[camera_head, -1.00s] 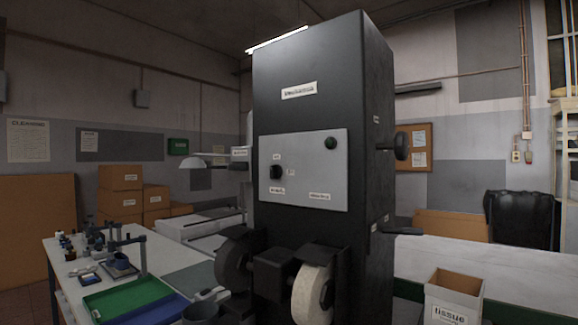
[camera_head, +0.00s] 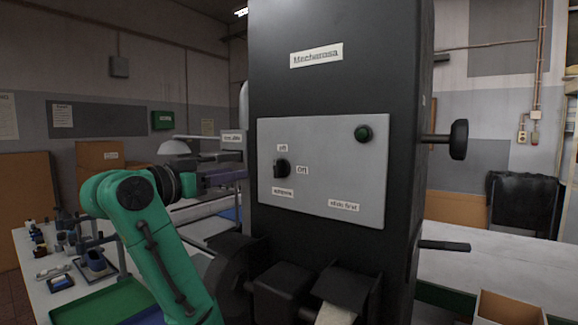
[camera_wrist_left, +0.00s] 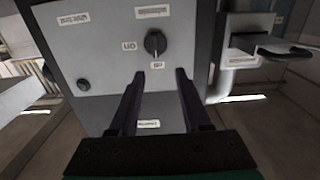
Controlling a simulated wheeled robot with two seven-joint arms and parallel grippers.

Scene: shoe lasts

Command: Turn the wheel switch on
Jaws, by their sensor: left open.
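The wheel switch is a black rotary knob (camera_head: 282,168) on the grey panel (camera_head: 345,165) of the tall black machine (camera_head: 345,90). Labels "off" above it and "on" to its right sit on the panel. In the left wrist view the knob (camera_wrist_left: 155,42) shows upside down, ahead of the fingertips. My left gripper (camera_head: 240,176) comes in from the left, beside the machine. In the wrist view its two fingers (camera_wrist_left: 156,78) are apart with nothing between them, short of the knob. My right gripper does not show.
A green button (camera_head: 363,133) sits at the panel's upper right. A black handwheel (camera_head: 458,139) sticks out of the machine's right side. Dark wheel housings (camera_head: 290,285) jut out below the panel. A table with a green tray (camera_head: 105,303) stands at left.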

